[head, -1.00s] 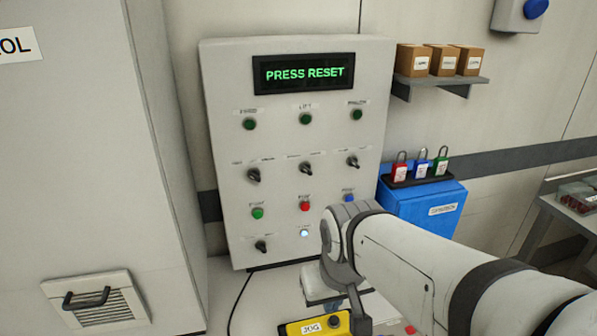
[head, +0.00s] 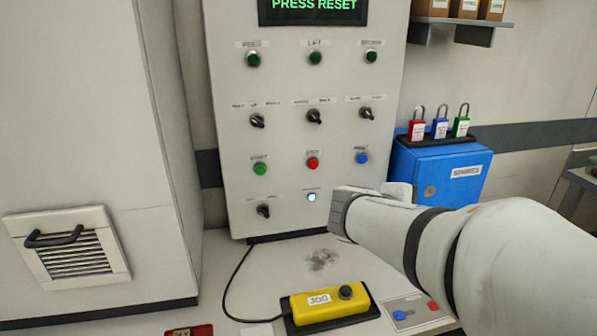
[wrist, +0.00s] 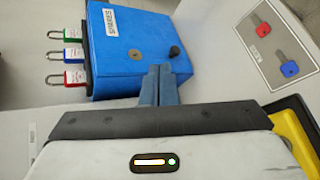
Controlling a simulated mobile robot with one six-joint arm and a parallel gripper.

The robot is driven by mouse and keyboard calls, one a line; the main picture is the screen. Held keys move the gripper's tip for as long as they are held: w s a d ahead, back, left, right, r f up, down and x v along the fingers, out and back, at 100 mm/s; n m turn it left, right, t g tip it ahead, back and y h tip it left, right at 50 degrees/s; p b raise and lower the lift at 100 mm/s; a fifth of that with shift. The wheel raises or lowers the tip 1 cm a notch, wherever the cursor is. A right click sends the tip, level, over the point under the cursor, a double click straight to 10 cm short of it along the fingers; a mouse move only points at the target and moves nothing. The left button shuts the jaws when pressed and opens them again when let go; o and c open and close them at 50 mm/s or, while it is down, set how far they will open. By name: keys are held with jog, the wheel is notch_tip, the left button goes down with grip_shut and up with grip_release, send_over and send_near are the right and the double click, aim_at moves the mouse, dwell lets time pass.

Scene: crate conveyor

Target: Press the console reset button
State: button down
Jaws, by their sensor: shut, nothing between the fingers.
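The grey console (head: 230,130) stands upright at the back, its display (head: 313,8) reading "PRESS RESET". A blue button (head: 361,158) sits at the right of its lower button row, beside a red button (head: 312,163) and a green button (head: 260,169); the label above the blue one is blurred. A small white light (head: 311,197) glows below the red button. My gripper (wrist: 158,72) is shut and empty in the wrist view, with the blue spares box behind its fingers. In the head view my arm hides the fingers. The console is outside the wrist view.
A yellow jog pendant (head: 325,304) lies on the desk in front of the console, its black cable running left. The blue spares box (head: 440,175) carries red, blue and green padlocks. A plate with blue and red keys (head: 415,309) lies at front right. A grey cabinet (head: 95,130) stands left.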

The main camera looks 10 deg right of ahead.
aim_at(363, 159)
jog(key=w+a+n+t+h+b, duration=0.1)
jog(key=w+n+t+h+b, duration=0.1)
jog(key=w+n+t+b, duration=0.6)
jog(key=shift+w+a+r+n+t+b, duration=0.35)
jog(key=shift+w+n+b, duration=0.15)
jog(key=shift+w+n, duration=0.75)
jog(key=shift+w, duration=0.15)
jog(key=shift+w+a+f+p, duration=0.1)
jog(key=shift+w+p, duration=0.6)
jog(key=shift+w, duration=3.55)
jog(key=shift+w, duration=0.1)
jog(key=shift+w, duration=0.3)
